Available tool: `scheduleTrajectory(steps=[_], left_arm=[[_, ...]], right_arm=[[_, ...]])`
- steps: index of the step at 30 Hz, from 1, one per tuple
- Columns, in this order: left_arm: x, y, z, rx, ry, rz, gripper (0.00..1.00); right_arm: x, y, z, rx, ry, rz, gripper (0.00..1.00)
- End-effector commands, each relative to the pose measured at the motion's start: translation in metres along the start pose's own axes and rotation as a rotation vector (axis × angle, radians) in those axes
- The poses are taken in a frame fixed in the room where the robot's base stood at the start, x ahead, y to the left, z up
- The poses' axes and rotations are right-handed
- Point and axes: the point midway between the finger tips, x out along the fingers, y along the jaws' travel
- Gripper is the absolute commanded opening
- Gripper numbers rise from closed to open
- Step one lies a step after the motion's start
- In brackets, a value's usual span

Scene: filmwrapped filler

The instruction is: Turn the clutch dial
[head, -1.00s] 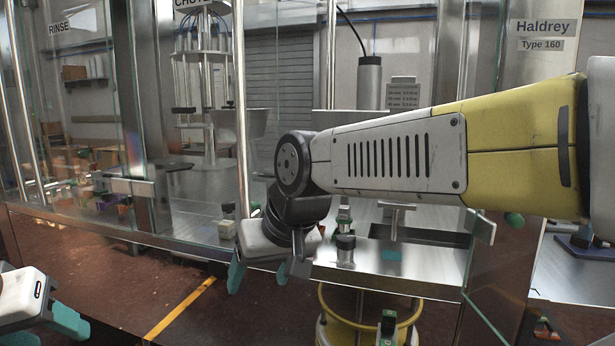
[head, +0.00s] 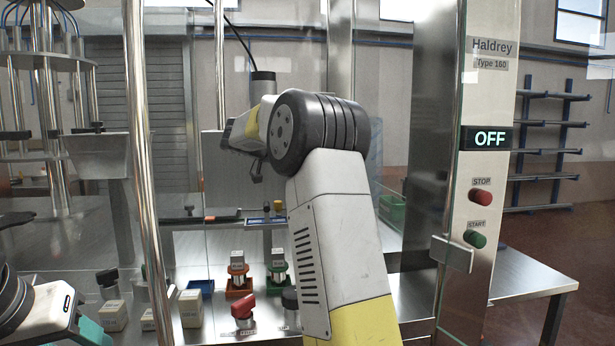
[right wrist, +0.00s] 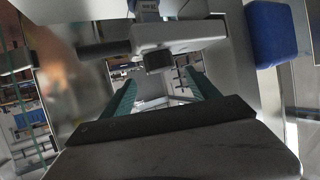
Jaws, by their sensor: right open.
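I cannot tell for certain which part is the clutch dial. In the head view, a red knob (head: 242,306) stands on the machine deck above a small label too blurred to read. A dark knob (head: 291,298) is right of it, partly behind my right arm. My right gripper (right wrist: 162,88) is open, its teal fingers apart, with a dark round stub (right wrist: 158,61) on a grey block showing beyond them; no contact is visible. In the head view my right arm largely hides that gripper. My left gripper (head: 85,325) is cut off at the lower left, with one teal finger showing.
Glass panels and a steel post (head: 146,170) stand in front of the deck. Red (head: 239,278) and green (head: 278,270) fixtures and several pale blocks (head: 190,308) sit on it. A panel at right reads OFF (head: 487,139), above a red stop button (head: 480,198) and green start button (head: 474,239).

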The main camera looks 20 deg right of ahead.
Motion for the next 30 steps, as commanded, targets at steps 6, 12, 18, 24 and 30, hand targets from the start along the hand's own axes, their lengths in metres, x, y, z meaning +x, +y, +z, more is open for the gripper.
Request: scheduleTrajectory(steps=[6, 12, 18, 24, 30], left_arm=[[0.0, 0.0, 0.0, 0.0, 0.0, 0.0, 0.5], [0.0, 0.0, 0.0, 0.0, 0.0, 0.0, 0.5], [0.0, 0.0, 0.0, 0.0, 0.0, 0.0, 0.5], [0.0, 0.0, 0.0, 0.0, 0.0, 0.0, 0.5], [0.0, 0.0, 0.0, 0.0, 0.0, 0.0, 0.5]], right_arm=[[0.034, 0.001, 0.0, 0.001, 0.001, 0.005, 0.7], [0.062, 0.001, 0.0, 0.0, 0.0, 0.003, 0.7], [0.073, 0.0, 0.001, -0.001, -0.001, 0.0, 0.7], [0.074, 0.0, 0.001, -0.001, -0.001, 0.0, 0.7], [0.074, 0.0, 0.001, -0.001, -0.001, 0.0, 0.36]])
